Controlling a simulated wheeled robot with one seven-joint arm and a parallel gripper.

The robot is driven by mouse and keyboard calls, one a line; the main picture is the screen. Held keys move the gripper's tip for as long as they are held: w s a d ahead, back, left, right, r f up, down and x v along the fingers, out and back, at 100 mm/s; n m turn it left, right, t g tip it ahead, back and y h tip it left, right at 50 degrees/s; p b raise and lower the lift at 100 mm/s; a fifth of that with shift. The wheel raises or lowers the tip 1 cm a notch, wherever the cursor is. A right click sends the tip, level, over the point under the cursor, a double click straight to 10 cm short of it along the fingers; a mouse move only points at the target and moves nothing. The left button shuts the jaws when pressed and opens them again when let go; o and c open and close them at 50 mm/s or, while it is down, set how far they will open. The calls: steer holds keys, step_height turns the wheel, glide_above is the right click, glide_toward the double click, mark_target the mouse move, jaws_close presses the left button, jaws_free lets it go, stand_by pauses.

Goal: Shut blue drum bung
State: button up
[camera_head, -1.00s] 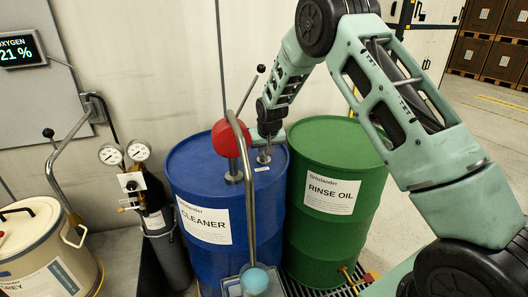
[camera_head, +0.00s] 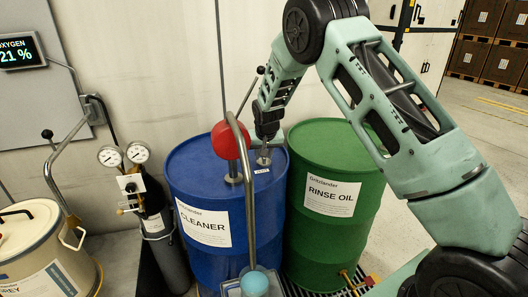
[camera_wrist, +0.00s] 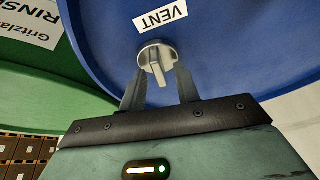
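The blue drum (camera_head: 190,180), labelled CLEANER, stands upright in the head view. Its bung (camera_head: 263,160) is a small metal fitting on the lid's right side, by a small white label. In the wrist view the bung (camera_wrist: 148,50) is a round grey cap with a raised tab, beside the word VENT on the blue lid. My gripper (camera_wrist: 159,70) is open, with one finger on each side of the tab and gaps visible between. In the head view my gripper (camera_head: 266,138) is above the bung, pointing down. Whether the bung is seated cannot be told.
A red ball-shaped part (camera_head: 231,140) and a bent metal pipe (camera_head: 248,200) rise from the blue drum, close left of my gripper. A green drum (camera_head: 335,170) stands at right. A gas cylinder (camera_head: 158,215) and a cream pail (camera_head: 45,240) stand at left.

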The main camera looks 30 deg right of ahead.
steer(key=b+v, duration=0.3)
steer(key=v, duration=1.4)
steer(key=shift+r, duration=0.2)
steer(key=shift+s, duration=0.1)
